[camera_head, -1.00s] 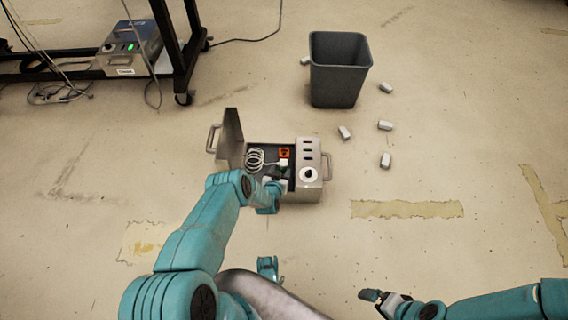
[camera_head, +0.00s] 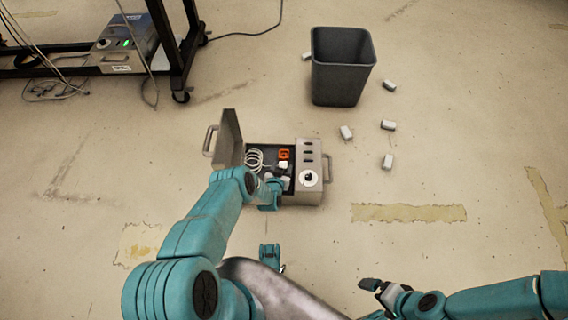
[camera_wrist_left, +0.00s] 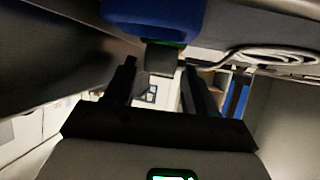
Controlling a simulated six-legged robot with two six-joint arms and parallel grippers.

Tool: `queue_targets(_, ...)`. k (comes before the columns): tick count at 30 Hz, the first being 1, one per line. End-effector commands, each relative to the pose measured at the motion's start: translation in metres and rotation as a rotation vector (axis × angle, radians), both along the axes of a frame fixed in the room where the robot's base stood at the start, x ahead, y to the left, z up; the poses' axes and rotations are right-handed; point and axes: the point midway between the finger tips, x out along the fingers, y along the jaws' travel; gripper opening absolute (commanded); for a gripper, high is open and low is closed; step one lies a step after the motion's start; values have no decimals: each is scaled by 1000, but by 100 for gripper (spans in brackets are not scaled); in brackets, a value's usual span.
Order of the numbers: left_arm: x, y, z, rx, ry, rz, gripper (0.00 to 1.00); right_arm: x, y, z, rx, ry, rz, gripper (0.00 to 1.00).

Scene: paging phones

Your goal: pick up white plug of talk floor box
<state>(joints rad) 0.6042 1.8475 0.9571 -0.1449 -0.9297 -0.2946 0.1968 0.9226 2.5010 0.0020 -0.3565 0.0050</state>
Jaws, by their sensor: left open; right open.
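The talk floor box (camera_head: 308,152) is a grey metal case on the floor with its lid raised on the left. Inside it are a coiled white cord (camera_head: 254,160), an orange part (camera_head: 284,154) and a small white plug (camera_head: 283,164). My left gripper (camera_head: 282,173) is open, low at the box's near side, with its dark fingers close to the plug. My right gripper (camera_head: 371,287) is open and empty over the floor, lower right.
A dark grey bin (camera_head: 340,75) stands behind the box, with several small white blocks (camera_head: 388,125) around it. A black rack (camera_head: 180,60) with another grey device (camera_head: 124,46) and cables is at upper left.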

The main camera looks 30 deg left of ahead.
Motion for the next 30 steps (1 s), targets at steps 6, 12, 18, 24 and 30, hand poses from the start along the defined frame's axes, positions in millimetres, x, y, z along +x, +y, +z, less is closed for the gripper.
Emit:
queue_targets(6,-4,-2,-2,0,0,0,55,0,0,0,0,0,0,100)
queue_targets(12,-6,-3,-2,0,0,1,35,0,0,0,0,0,0,100)
queue_targets(18,-5,-3,-2,1,-1,1,7,0,0,0,0,0,0,100)
queue_targets(24,-4,-2,0,1,-2,1,7,0,0,1,0,0,0,100)
queue_targets(30,-2,-2,20,1,-2,0,7,-2,2,13,2,3,8,100)
